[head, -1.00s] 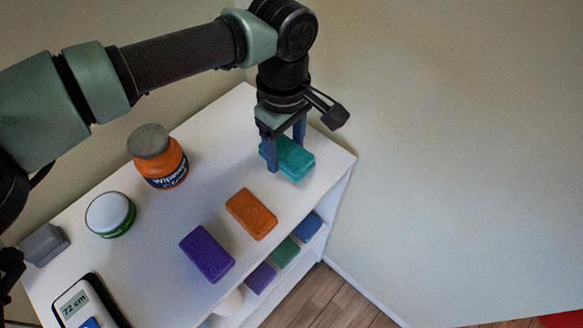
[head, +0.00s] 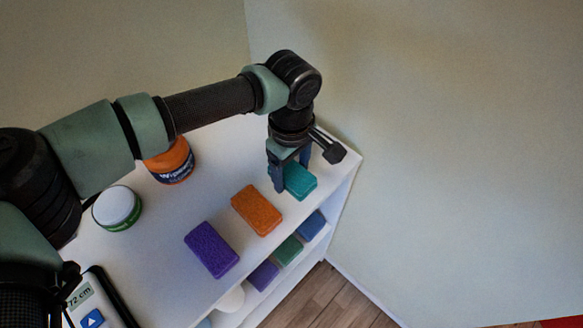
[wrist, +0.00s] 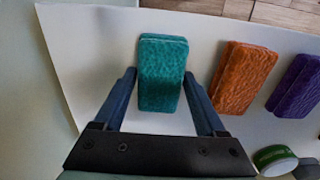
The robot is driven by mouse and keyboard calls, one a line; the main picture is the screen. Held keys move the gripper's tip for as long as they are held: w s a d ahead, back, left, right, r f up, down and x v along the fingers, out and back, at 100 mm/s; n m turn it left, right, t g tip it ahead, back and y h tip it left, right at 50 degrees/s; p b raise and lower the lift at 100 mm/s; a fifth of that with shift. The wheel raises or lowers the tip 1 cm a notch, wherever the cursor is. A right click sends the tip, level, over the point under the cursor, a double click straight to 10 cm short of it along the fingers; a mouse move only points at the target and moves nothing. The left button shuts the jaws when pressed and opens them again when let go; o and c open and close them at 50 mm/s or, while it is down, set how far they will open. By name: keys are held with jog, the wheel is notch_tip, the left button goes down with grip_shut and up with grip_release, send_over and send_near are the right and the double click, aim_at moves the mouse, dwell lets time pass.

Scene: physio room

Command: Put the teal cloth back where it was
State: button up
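The teal cloth (head: 301,181), a folded block, is at the right end of the white cabinet top, in line with an orange block and a purple one. My gripper (head: 290,172) points down at it, one finger on each side. In the wrist view the teal cloth (wrist: 162,75) lies between the fingertips (wrist: 161,78), which appear to touch its sides, so the gripper looks shut on it. The cloth is at or just above the surface; I cannot tell which. One finger hides part of it in the head view.
The orange block (head: 257,210) and purple block (head: 212,249) lie left of the cloth. An orange wipes jar (head: 172,163), a green-and-white tub (head: 117,208) and a display device (head: 95,300) stand further left. A lower shelf holds purple, green and blue blocks (head: 288,251).

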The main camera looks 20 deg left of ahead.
aim_at(291, 171)
jog(key=shift+o, duration=1.4)
jog(key=shift+r, duration=0.1)
notch_tip(291, 171, up, 12)
